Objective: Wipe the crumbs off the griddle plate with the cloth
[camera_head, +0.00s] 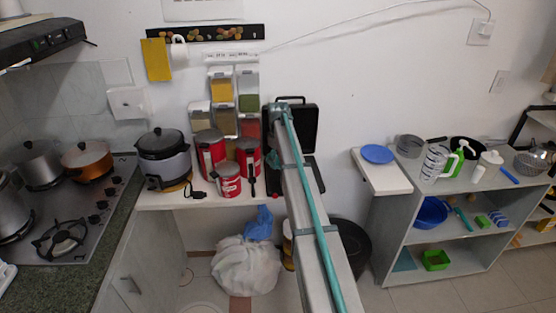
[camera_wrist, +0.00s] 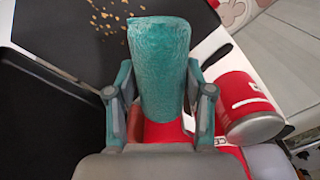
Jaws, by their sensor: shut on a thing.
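The teal cloth (camera_wrist: 158,65) stands up as a rolled shape between the two fingers of my gripper (camera_wrist: 158,80), which is shut on it. Yellowish crumbs (camera_wrist: 108,18) lie scattered on the dark griddle plate (camera_wrist: 65,45), beyond and to the left of the cloth in the wrist view. I cannot tell whether the cloth touches the plate.
A red can (camera_wrist: 245,95) is close to the right of my gripper. Several red cans (camera_head: 229,180) and a rice cooker (camera_head: 163,160) stand on the counter left of the griddle. Spice dispensers (camera_head: 222,95) hang on the wall. A shelf unit (camera_head: 390,172) is at right.

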